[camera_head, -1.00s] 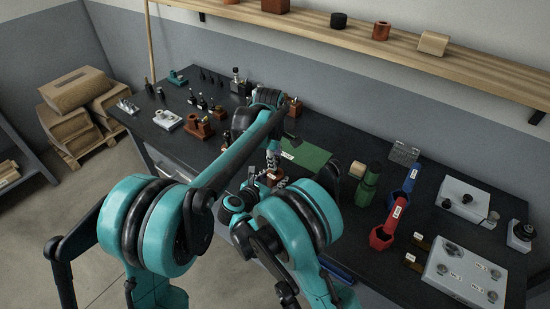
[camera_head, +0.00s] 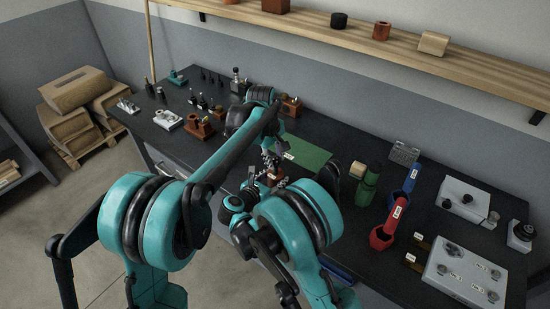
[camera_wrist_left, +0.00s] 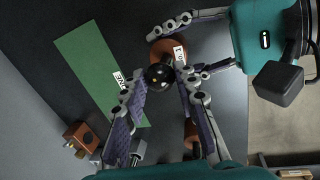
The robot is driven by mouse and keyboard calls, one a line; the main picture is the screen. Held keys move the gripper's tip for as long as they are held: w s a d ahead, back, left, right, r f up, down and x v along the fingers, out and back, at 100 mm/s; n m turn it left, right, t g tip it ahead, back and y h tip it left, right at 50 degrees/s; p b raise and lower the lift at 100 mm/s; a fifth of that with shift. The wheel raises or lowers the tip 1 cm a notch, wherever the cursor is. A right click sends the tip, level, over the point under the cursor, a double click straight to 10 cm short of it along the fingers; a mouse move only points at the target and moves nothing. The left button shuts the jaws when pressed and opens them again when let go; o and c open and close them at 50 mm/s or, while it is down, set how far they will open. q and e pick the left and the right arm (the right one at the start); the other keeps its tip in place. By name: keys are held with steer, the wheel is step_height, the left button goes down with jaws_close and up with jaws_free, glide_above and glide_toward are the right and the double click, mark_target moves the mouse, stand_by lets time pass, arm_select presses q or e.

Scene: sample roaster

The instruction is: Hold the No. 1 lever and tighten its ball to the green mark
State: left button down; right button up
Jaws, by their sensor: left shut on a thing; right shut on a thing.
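The No. 1 lever has a reddish-brown round body (camera_wrist_left: 167,48) with a white number label (camera_wrist_left: 180,56) and a black ball (camera_wrist_left: 158,76). In the head view its brown part (camera_head: 277,175) shows only in small pieces between my grippers. My left gripper (camera_wrist_left: 158,80) reaches over the ball, one finger on each side, and is shut on it. My right gripper (camera_wrist_left: 182,48) comes from the upper right, its fingers either side of the brown body, and is shut on the lever. In the head view my left gripper (camera_head: 271,160) is above my right gripper (camera_head: 264,180). I cannot make out a green mark on the lever.
A green mat (camera_head: 303,155) with a label lies beside the lever. Wooden and metal parts (camera_head: 197,125) stand to the left.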

arm_select(q)
steer(key=m, duration=0.4)
steer(key=shift+m+g, duration=0.3)
steer(key=shift+g, duration=0.1)
steer(key=m+g, duration=0.1)
steer(key=m, duration=0.4)
steer(key=shift+w+h, duration=0.15)
steer(key=shift+h, duration=0.15)
steer(key=m, duration=0.5)
steer(key=shift+g, duration=0.4)
steer(key=m, duration=0.4)
steer(key=shift+w+m+g+y, duration=0.1)
steer(key=shift+m+g+y, duration=0.2)
steer(key=shift+g+y, duration=0.1)
steer(key=c, duration=1.1)
jaws_free()
steer(key=shift+c, duration=0.2)
steer(key=shift+r, duration=0.15)
